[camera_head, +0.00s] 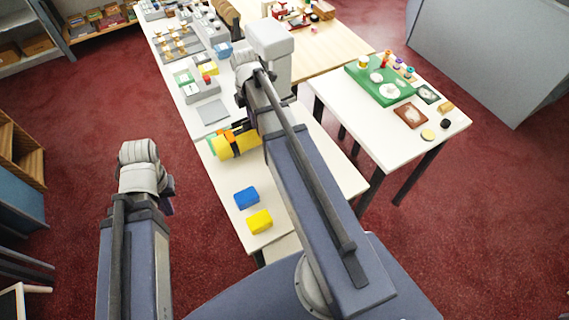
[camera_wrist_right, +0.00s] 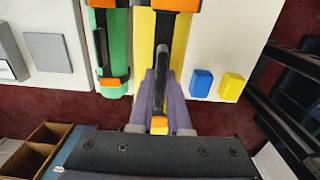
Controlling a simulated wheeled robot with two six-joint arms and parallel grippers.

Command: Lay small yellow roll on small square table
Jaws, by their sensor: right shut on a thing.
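The yellow roll (camera_head: 228,147) with orange bands is at the left edge of the long white table, partly behind my right arm in the head view. In the right wrist view the yellow roll (camera_wrist_right: 142,45) runs up from between my fingers, with a black strip along it. My right gripper (camera_wrist_right: 161,78) is shut on the roll; I cannot tell whether it is lifted. A green roll (camera_wrist_right: 116,45) lies beside it. The small square table (camera_head: 345,98) is white and stands to the right. My left arm is at the lower left; its gripper is hidden.
A blue block (camera_head: 246,198) and a yellow block (camera_head: 259,221) lie near the front of the long table (camera_head: 225,178). The small table holds a green tray (camera_head: 376,90), a brown framed piece (camera_head: 410,115) and small items; its near left part is bare.

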